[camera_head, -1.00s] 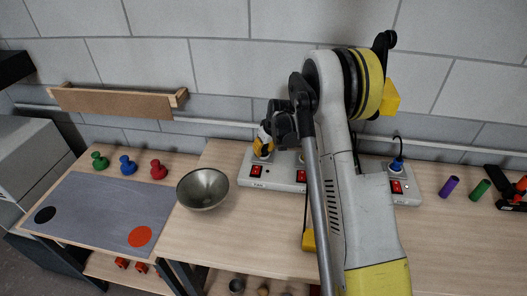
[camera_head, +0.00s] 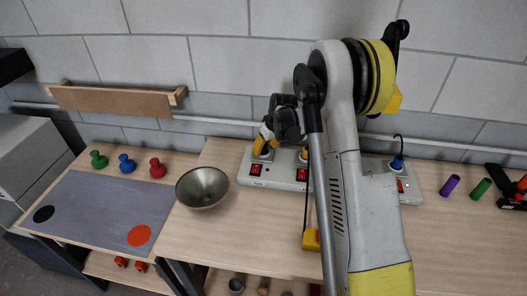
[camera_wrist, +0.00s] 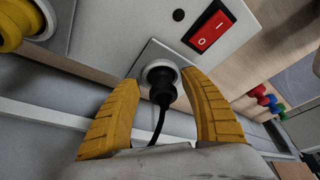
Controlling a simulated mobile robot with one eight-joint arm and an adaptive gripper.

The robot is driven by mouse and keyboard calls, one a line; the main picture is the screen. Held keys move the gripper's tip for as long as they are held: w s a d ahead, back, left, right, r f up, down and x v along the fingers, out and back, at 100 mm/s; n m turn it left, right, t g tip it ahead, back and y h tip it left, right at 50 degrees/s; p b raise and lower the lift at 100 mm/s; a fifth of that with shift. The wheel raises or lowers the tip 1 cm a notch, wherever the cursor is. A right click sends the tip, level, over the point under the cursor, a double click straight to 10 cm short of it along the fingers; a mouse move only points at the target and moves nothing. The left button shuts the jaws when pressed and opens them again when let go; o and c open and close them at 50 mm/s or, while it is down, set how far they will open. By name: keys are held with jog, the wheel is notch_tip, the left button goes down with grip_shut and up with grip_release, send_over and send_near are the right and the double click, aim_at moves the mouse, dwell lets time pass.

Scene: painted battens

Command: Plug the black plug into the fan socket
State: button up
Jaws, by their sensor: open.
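The black plug (camera_wrist: 164,90) sits at a round white-rimmed socket (camera_wrist: 158,64) in the wrist view, its cord hanging away between my fingers. It looks seated, but its depth is hard to tell. My gripper (camera_wrist: 160,79) is open, one yellow finger on each side of the plug, with gaps visible. In the head view my gripper (camera_head: 263,143) is over the left socket of the white power strip (camera_head: 277,178), whose small label seems to read FAN. There my fingers hide the black plug.
A yellow plug (camera_head: 304,154) stands in the neighbouring socket, and a blue plug (camera_head: 397,163) farther right. Red switches (camera_head: 256,169) line the strip's front. A metal bowl (camera_head: 203,187) stands close left of the strip. The wall is close behind.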

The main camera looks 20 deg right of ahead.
jog(key=v, duration=0.9)
jog(key=shift+r, duration=0.3)
jog(key=shift+s+a, duration=0.1)
jog(key=s+a+r+m+t+b, duration=0.1)
jog(key=s+a+r+b, duration=0.3)
jog(key=s, duration=0.3)
jog(key=s+a+r+b, duration=0.1)
jog(key=s+a+r, duration=0.3)
jog(key=s+a, duration=0.25)
jog(key=s+a+f+t+b, duration=0.1)
jog(key=s+a+f+b, duration=0.1)
jog(key=s, duration=0.6)
jog(key=s+a+f+m+t+b, duration=0.1)
jog(key=s+a+f+b, duration=0.1)
jog(key=s, duration=0.7)
jog(key=shift+s+a+f+h, duration=0.2)
jog(key=shift+a+f+h, duration=0.2)
jog(key=shift+f, duration=0.25)
